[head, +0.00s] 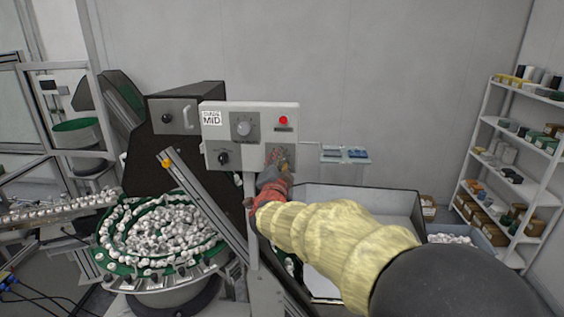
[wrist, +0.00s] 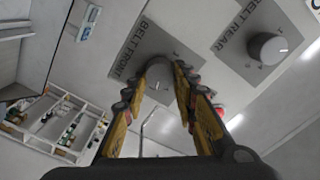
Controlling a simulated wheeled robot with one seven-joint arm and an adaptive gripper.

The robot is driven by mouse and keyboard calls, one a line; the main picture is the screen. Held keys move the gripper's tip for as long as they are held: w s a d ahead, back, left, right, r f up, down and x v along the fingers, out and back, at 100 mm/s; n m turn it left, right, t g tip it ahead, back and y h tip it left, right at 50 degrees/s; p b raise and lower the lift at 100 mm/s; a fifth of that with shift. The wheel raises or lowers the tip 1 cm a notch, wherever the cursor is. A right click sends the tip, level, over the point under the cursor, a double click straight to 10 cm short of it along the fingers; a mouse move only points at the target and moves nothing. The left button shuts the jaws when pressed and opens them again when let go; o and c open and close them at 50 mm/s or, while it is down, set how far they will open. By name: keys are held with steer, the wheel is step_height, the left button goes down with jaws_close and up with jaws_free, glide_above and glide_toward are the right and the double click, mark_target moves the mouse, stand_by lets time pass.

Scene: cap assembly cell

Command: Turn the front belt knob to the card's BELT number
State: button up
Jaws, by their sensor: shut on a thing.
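The front belt knob (wrist: 158,76) is a round grey knob on a dark plate marked BELT FRONT in the wrist view. My gripper (wrist: 166,72) is shut on it, with one yellow-and-black finger on each side. In the head view my gripper (head: 284,164) is at the lower right of the control panel (head: 263,112) and hides most of the knob.
The BELT REAR knob (wrist: 267,48) sits beside the held knob. The panel also carries a larger grey knob (head: 244,128), a black knob (head: 223,158) and a red button (head: 283,120). A slanted metal rail (head: 195,192) and a green bowl feeder (head: 103,240) stand left.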

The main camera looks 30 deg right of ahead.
steer(key=shift+f, duration=0.7)
steer(key=n, duration=0.5)
steer(key=shift+p, duration=0.4)
steer(key=o, duration=0.8)
steer(key=shift+c, duration=0.2)
steer(key=o, duration=0.4)
steer(key=shift+s+d+r, duration=0.1)
steer(key=shift+d+r, duration=0.05)
steer(key=shift+r, duration=0.3)
steer(key=shift+r, duration=0.1)
